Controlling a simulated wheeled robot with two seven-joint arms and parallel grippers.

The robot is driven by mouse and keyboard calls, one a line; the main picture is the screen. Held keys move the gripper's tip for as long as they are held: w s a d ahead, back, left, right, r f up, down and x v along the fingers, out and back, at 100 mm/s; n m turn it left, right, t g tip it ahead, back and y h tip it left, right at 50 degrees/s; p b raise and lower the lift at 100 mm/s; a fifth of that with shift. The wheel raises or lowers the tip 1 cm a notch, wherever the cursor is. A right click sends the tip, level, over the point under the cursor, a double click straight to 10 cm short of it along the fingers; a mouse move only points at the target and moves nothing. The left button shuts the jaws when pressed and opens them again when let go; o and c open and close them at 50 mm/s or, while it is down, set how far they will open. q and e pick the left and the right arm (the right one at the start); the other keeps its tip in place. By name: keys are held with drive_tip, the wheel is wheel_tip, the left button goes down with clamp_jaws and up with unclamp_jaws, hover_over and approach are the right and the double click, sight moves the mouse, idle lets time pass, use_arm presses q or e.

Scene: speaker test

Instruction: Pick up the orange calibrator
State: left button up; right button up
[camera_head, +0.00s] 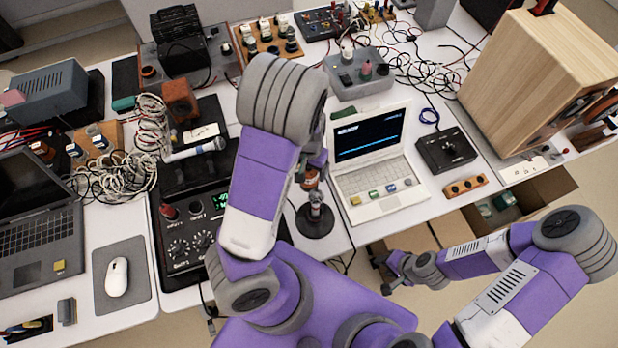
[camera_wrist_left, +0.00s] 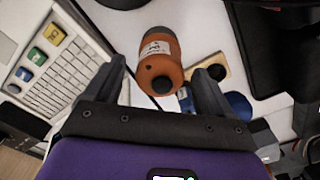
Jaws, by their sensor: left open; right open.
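The orange calibrator (camera_wrist_left: 158,58) is a short orange cylinder with a white label and a dark round end. In the left wrist view it shows between and beyond the open fingers of my left gripper (camera_wrist_left: 160,82), with no clear contact. In the head view, my left gripper (camera_head: 317,162) is left of the white laptop, and a small orange part of the calibrator (camera_head: 311,180) shows just below it, above a round black base (camera_head: 314,224). My arm hides part of this area. My right gripper (camera_head: 388,270) is open and empty, low beyond the table's front edge.
A white laptop (camera_head: 378,190) stands close on the right of my left gripper. A black device with dials (camera_head: 190,245) is on the left. A large wooden speaker (camera_head: 530,75) stands at the right. Loose cables and boxes crowd the back.

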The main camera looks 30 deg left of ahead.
use_arm(q)
wheel_tip(320, 180, down, 2)
drive_tip(key=shift+f, duration=0.15)
drive_tip(key=shift+c, duration=0.8)
drive_tip(key=c, duration=1.2)
